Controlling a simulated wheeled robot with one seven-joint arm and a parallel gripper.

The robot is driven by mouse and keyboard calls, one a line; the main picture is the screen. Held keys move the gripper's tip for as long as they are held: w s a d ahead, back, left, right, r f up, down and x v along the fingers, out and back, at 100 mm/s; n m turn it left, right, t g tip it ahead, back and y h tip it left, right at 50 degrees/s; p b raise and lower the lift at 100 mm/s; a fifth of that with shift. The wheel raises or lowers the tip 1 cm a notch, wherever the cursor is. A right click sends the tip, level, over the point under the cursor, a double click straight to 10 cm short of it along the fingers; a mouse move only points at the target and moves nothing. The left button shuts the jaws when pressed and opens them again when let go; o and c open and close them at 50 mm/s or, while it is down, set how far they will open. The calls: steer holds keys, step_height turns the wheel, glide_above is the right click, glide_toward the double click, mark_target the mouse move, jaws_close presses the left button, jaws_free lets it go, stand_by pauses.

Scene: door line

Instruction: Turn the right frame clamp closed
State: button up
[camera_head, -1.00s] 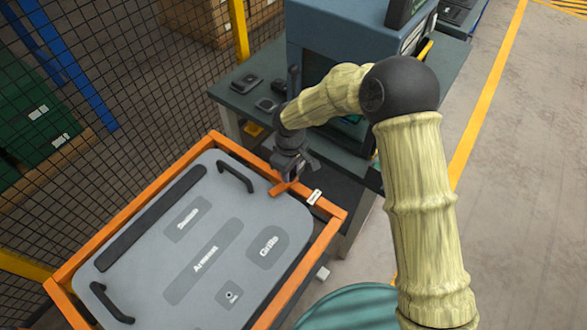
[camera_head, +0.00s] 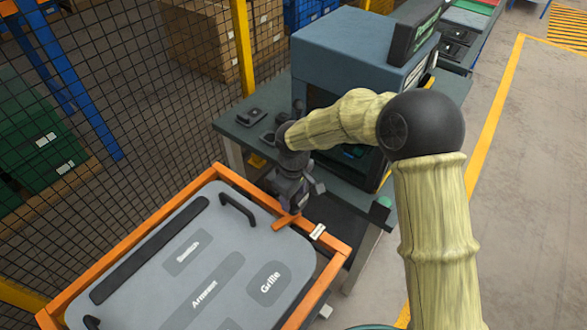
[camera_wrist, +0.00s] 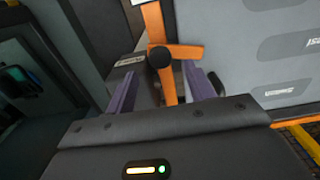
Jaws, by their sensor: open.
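The right frame clamp (camera_head: 287,222) is an orange lever at the far right corner of the orange frame, by the grey panel (camera_head: 160,290). In the wrist view it is an orange cross-shaped piece (camera_wrist: 187,52) with a round black knob (camera_wrist: 160,57). My gripper (camera_head: 290,208) is over the clamp, pointing down, and hides part of it. In the wrist view my gripper (camera_wrist: 162,78) has its two purple fingers apart, with one orange arm of the clamp between them. I cannot tell whether a finger touches it.
The orange frame (camera_head: 335,247) surrounds the panel, with a white label (camera_head: 317,231) beside the clamp. A dark table (camera_head: 235,125) with a blue-grey machine (camera_head: 350,45) stands just behind. A mesh fence (camera_head: 110,110) runs along the left. The floor at right is clear.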

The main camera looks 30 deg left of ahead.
mark_target(293, 208)
step_height(293, 208, up, 13)
steer(key=b, duration=0.2)
